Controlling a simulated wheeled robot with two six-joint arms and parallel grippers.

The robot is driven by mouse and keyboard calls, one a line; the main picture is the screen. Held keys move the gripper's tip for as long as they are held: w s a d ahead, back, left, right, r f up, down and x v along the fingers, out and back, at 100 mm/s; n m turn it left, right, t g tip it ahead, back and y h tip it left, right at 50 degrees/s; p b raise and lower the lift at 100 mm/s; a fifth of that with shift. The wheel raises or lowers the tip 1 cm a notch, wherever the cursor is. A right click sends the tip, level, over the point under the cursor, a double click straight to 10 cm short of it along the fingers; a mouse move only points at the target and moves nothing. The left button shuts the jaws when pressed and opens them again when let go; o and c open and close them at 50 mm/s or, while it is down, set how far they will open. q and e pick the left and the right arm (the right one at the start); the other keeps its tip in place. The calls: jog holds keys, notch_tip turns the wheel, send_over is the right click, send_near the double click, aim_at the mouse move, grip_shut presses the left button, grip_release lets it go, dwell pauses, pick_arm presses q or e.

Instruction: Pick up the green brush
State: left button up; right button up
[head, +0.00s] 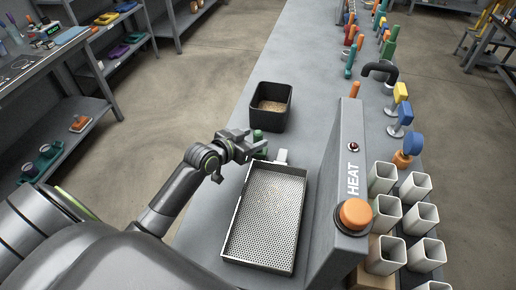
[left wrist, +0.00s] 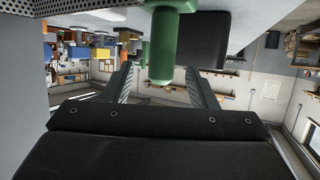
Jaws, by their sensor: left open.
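The green brush (head: 258,136) stands on the grey bench between the black bin and the perforated tray, partly hidden by my left gripper in the head view. My left gripper (head: 248,146) is open and level beside it, coming from the left. In the left wrist view, which is upside down, the green handle (left wrist: 163,50) shows between the two open fingers (left wrist: 162,76). I cannot tell whether the fingers touch it. My right gripper is not in view.
A black bin (head: 289,109) with grainy contents stands just behind the brush. The perforated metal tray (head: 231,224) lies in front, next to the grey HEAT panel (head: 345,185) with an orange knob (head: 355,213). Several white square cups (head: 415,185) stand at right.

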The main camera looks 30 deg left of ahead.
aim_at(262, 134)
pick_arm(q)
jog(key=shift+p+x, duration=0.45)
jog(key=shift+x, duration=2.15)
jog(key=shift+r, duration=0.1)
grip_shut()
